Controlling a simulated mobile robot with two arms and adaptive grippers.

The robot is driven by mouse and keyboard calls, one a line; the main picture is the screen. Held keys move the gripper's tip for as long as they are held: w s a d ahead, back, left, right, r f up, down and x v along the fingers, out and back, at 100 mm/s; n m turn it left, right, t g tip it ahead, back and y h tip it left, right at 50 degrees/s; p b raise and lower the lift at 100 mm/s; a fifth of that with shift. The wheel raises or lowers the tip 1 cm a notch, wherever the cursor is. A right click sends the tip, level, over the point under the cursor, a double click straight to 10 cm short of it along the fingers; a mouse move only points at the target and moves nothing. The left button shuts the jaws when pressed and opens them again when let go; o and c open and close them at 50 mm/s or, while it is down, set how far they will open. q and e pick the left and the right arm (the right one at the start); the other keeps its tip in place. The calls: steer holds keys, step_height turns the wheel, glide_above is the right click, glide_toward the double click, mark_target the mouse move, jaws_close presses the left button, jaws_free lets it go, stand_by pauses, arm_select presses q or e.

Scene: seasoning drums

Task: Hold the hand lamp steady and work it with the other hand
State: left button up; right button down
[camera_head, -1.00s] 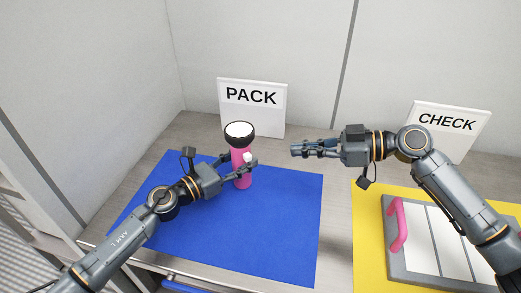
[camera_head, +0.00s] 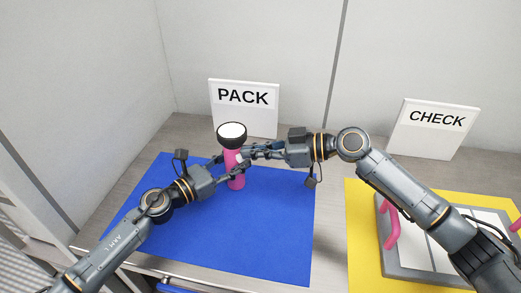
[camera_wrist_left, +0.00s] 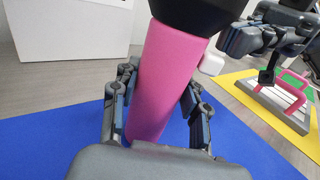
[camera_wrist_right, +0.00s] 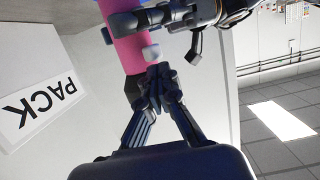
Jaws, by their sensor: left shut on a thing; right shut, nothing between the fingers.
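A small white button (camera_wrist_left: 212,62) sticks out from the lamp's side. My right gripper (camera_head: 246,152) is shut and empty, with its fingertips close to the button side of the lamp. In the right wrist view its fingertips (camera_wrist_right: 158,78) are just by the white button (camera_wrist_right: 151,51); I cannot tell whether they touch.
The blue mat (camera_head: 250,240) is otherwise clear. A white PACK sign (camera_head: 243,100) stands behind the lamp. At the right, a yellow mat (camera_head: 362,250) holds a grey tray with pink handles (camera_head: 390,228), in front of a CHECK sign (camera_head: 436,120).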

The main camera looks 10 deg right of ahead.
steer(key=shift+f, duration=1.55)
arm_select(q)
steer(key=shift+r, duration=0.1)
arm_select(e)
steer(key=shift+s+d+f, duration=0.1)
steer(key=r+v, duration=0.1)
steer(key=v, duration=0.9)
